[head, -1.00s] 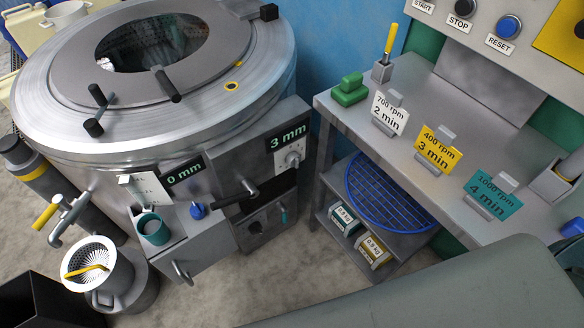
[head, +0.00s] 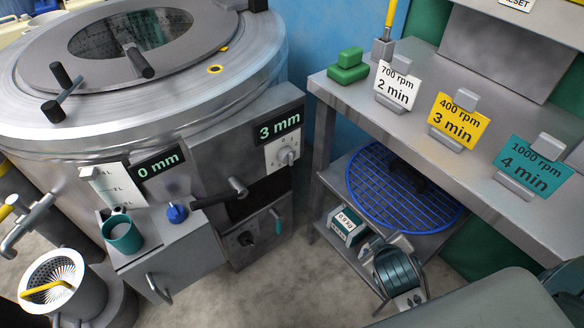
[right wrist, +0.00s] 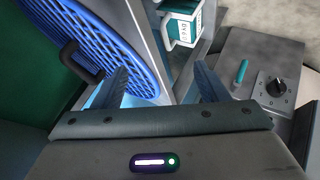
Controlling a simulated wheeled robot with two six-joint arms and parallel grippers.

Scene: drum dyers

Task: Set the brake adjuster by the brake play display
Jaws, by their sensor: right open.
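Lower on the machine is a black knob (head: 246,239) beside a teal lever (head: 277,222). The right wrist view shows this black knob (right wrist: 277,88) and teal lever (right wrist: 241,71) at the right. I cannot tell which control is the brake adjuster. My right gripper (right wrist: 163,82) is open and empty, by the shelf in the head view (head: 396,262). My left gripper is not in view.
A black handle (head: 225,194) juts out from the machine front. A grey cabinet (head: 175,260) carries a teal cup (head: 122,235). Floor is clear between machine and shelf.

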